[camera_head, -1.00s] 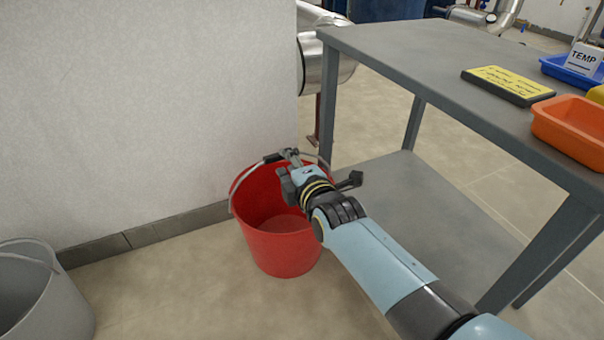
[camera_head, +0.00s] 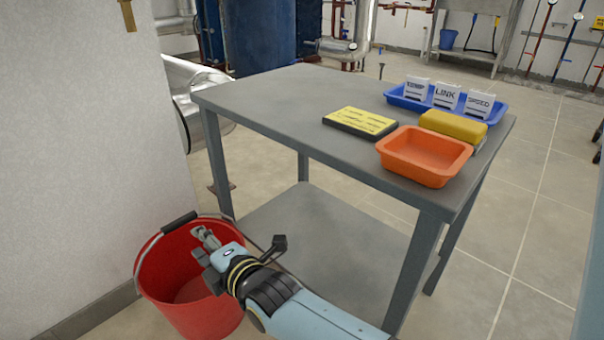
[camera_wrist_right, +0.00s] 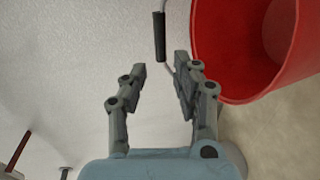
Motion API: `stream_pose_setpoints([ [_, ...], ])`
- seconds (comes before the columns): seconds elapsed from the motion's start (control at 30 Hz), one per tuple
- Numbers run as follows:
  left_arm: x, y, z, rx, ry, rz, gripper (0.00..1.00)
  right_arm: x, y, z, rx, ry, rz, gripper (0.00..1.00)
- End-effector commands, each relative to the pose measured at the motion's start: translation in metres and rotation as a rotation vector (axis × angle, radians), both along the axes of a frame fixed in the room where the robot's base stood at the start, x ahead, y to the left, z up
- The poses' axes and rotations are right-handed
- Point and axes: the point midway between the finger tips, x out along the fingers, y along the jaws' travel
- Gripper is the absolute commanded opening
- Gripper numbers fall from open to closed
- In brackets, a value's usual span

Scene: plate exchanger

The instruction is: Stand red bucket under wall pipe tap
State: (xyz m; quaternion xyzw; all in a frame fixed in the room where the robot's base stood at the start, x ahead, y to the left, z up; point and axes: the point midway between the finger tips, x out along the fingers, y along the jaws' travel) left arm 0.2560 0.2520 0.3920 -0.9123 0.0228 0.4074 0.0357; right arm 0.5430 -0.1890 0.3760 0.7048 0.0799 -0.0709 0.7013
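The red bucket (camera_head: 180,268) stands upright on the floor at lower left in the head view, beside the wall and the table. Its wire handle with a black grip (camera_head: 180,222) rests near the rim; the grip also shows in the right wrist view (camera_wrist_right: 159,37). My right gripper (camera_head: 205,236) is over the bucket's mouth, close to the handle grip. In the right wrist view its fingers (camera_wrist_right: 165,72) are apart and empty, with the grip just beyond their tips. A brass-coloured fitting (camera_head: 128,15), possibly the tap, is on the wall at top left. My left gripper is out of view.
A grey table (camera_head: 270,105) with a lower shelf stands right of the bucket. It holds an orange tray (camera_head: 425,170), a blue tray with signs (camera_head: 400,103), a yellow block (camera_head: 453,127) and a yellow-labelled pad (camera_head: 360,122). Tiled floor at right is clear.

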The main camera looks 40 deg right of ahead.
Motion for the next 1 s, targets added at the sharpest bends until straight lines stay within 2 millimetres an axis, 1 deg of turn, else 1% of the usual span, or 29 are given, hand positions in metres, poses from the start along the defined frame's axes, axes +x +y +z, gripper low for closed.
stream_pose_setpoints([
  [0.07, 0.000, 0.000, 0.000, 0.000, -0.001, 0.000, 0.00, -0.013, -0.006, -0.005, 0.049, 0.028, -0.016, 0.29],
  [0.17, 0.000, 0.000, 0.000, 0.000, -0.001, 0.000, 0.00, -0.056, -0.022, -0.016, 0.226, 0.114, -0.079, 0.29],
  [0.2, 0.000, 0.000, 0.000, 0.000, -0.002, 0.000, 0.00, -0.080, -0.030, -0.020, 0.330, 0.162, -0.122, 0.29],
  [0.27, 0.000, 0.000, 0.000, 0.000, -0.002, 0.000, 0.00, -0.119, -0.042, -0.022, 0.500, 0.237, -0.202, 0.29],
  [0.3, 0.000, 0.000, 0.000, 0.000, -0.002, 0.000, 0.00, -0.145, -0.048, -0.021, 0.619, 0.285, -0.263, 0.29],
  [0.37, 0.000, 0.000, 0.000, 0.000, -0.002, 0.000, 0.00, -0.181, -0.055, -0.017, 0.785, 0.352, -0.360, 0.29],
  [0.4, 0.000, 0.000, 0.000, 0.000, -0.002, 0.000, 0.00, -0.204, -0.059, -0.013, 0.887, 0.391, -0.428, 0.29],
  [0.5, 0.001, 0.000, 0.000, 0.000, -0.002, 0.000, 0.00, -0.249, -0.063, 0.000, 1.096, 0.466, -0.582, 0.29],
  [0.53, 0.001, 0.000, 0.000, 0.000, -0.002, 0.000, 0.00, -0.259, -0.063, 0.003, 1.145, 0.483, -0.621, 0.29],
  [0.6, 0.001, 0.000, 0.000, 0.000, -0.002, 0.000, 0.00, -0.275, -0.064, 0.010, 1.230, 0.507, -0.693, 0.29],
  [0.7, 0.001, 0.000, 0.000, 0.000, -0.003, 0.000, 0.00, -0.287, -0.063, 0.015, 1.292, 0.523, -0.748, 0.29],
  [1.0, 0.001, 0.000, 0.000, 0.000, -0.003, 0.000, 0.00, -0.288, -0.063, 0.015, 1.303, 0.525, -0.758, 0.29],
])
